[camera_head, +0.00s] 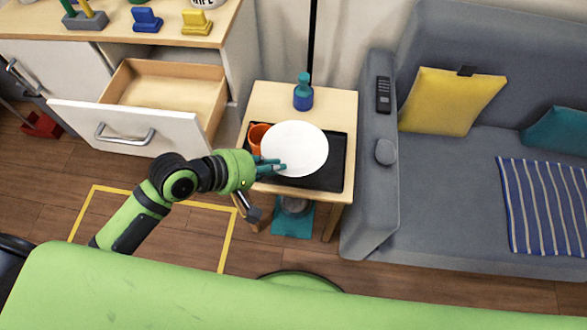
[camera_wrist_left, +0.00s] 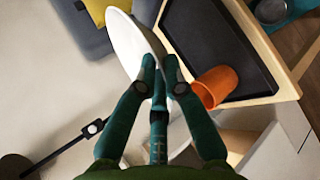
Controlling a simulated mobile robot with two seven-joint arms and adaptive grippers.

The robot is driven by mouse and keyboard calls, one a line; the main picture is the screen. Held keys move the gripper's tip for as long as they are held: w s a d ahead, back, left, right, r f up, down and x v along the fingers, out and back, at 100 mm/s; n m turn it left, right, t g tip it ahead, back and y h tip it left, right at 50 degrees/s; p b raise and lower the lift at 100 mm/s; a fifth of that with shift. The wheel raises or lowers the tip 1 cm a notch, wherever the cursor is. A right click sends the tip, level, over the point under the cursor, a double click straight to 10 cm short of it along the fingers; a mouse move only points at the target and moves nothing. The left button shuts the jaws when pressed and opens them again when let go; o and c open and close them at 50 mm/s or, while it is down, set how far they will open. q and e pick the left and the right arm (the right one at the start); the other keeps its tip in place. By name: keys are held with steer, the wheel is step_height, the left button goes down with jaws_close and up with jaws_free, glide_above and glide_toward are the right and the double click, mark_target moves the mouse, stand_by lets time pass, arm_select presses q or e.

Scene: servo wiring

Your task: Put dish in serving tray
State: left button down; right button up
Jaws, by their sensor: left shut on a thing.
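The dish is a white round plate (camera_head: 297,147). My left gripper (camera_head: 280,168) is shut on its near left edge and holds it over the black serving tray (camera_head: 327,180). In the left wrist view, the plate (camera_wrist_left: 128,42) is between the fingers (camera_wrist_left: 160,70), seen at a steep angle, with the tray (camera_wrist_left: 225,50) to its right. The plate hides much of the tray in the head view; I cannot tell how high above it the plate is. My right gripper is not in view.
An orange cup (camera_head: 257,136) stands at the tray's left side, close to the plate. A blue-green bottle (camera_head: 303,92) stands behind the tray on the small wooden table (camera_head: 262,97). An open drawer (camera_head: 150,110) is at left, a grey sofa armrest (camera_head: 372,190) at right.

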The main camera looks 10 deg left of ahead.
arm_select(q)
step_height(320, 180, down, 7)
steer(key=s+d+b, duration=0.2)
steer(key=d+b, duration=0.1)
steer(key=w+f+b, duration=0.1)
steer(key=w+f, duration=0.1)
steer(key=w, duration=0.2)
steer(key=w+d+f+b, duration=0.1)
steer(key=w+f, duration=0.1)
steer(key=w, duration=0.1)
steer(key=w+f+b, duration=0.1)
steer(key=w+f, duration=0.2)
steer(key=w, duration=0.1)
steer(key=shift+w+d, duration=0.15)
steer(key=shift+w, duration=0.2)
step_height(320, 180, down, 4)
steer(key=shift+r+b, duration=0.1)
steer(key=shift+b, duration=0.5)
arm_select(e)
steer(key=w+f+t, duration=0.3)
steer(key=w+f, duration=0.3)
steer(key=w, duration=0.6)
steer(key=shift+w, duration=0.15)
arm_select(q)
steer(key=c, duration=1.6)
jaws_free()
steer(key=shift+f, duration=0.2)
steer(key=shift+c, duration=0.2)
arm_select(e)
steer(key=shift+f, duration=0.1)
